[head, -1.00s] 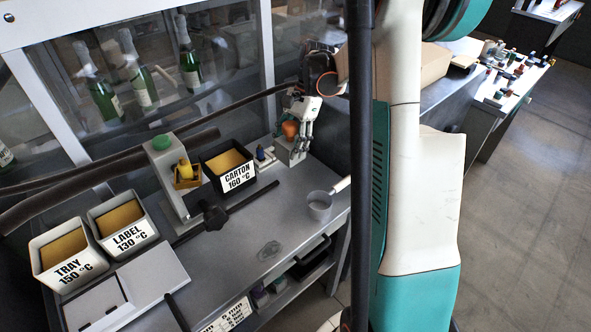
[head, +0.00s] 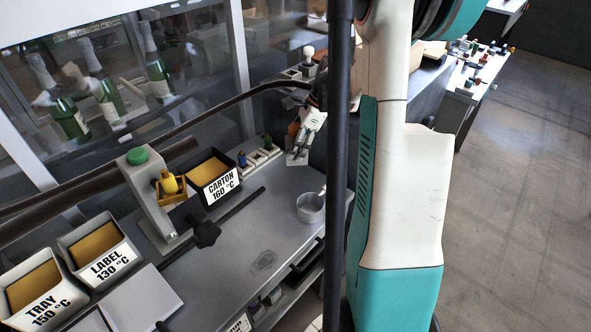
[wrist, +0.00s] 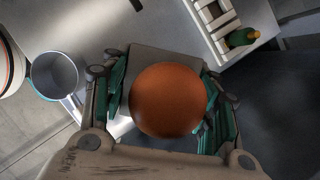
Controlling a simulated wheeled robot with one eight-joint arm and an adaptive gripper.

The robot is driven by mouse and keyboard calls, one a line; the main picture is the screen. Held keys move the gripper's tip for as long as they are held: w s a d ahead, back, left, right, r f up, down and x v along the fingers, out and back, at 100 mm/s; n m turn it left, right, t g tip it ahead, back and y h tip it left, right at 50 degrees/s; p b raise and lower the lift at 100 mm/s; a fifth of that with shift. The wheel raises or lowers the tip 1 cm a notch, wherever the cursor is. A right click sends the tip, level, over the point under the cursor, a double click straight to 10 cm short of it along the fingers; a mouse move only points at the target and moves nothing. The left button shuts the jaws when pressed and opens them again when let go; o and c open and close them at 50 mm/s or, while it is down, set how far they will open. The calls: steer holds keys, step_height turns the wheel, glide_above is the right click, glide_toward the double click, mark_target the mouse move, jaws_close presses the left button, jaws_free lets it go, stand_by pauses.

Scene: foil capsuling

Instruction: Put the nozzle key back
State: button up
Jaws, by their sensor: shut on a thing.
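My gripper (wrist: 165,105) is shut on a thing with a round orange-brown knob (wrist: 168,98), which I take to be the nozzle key. The knob fills the space between the green-sided fingers in the wrist view. In the head view my gripper (head: 301,142) is at the bench's far right end, just right of a small pale rack (head: 262,158). The rack, with small coloured-top pieces, also shows in the wrist view (wrist: 218,28), apart from the knob.
A grey cup (head: 311,208) stands on the bench in front of my gripper and shows left in the wrist view (wrist: 54,75). The black CARTON bin (head: 221,187) and a yellow piece on a stand (head: 169,183) lie left of the rack.

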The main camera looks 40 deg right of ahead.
step_height(320, 180, down, 8)
steer(key=shift+f+b, duration=0.1)
steer(key=shift+b, duration=1)
steer(key=o, duration=1.2)
steer(key=shift+o, duration=0.2)
steer(key=p+v, duration=0.3)
steer(key=v, duration=0.9)
steer(key=shift+p, duration=0.35)
steer(key=shift+a, duration=0.1)
